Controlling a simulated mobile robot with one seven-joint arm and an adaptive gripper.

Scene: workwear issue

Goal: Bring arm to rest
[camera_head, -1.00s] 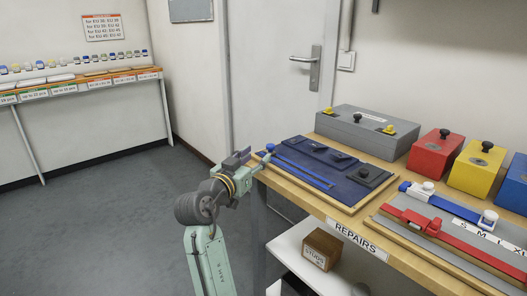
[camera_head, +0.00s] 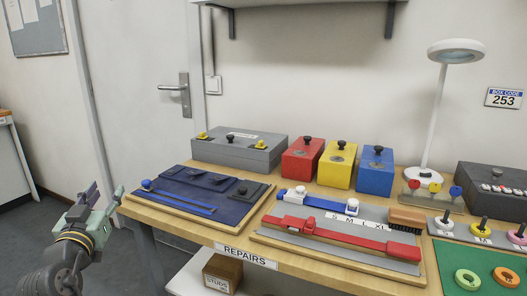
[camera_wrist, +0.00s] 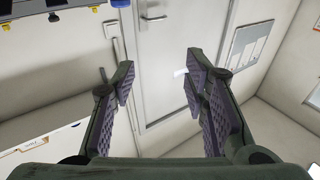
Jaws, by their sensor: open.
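My gripper (camera_head: 103,201) is at the lower left of the head view, beside the left end of the repairs bench (camera_head: 190,232). In the wrist view my gripper (camera_wrist: 156,80) has its two purple-padded fingers spread wide with nothing between them. Beyond the fingers the wrist view shows the grey door (camera_wrist: 165,60) and bare wall, tilted. My gripper is apart from the bench and touches nothing that I can see.
On the bench lie a dark blue panel (camera_head: 197,190) with a blue strip, a grey box (camera_head: 240,152), red, yellow and blue boxes (camera_head: 377,172), and a sizing board (camera_head: 270,238). A lamp (camera_head: 438,120) stands at the back right. Floor left of the bench is clear.

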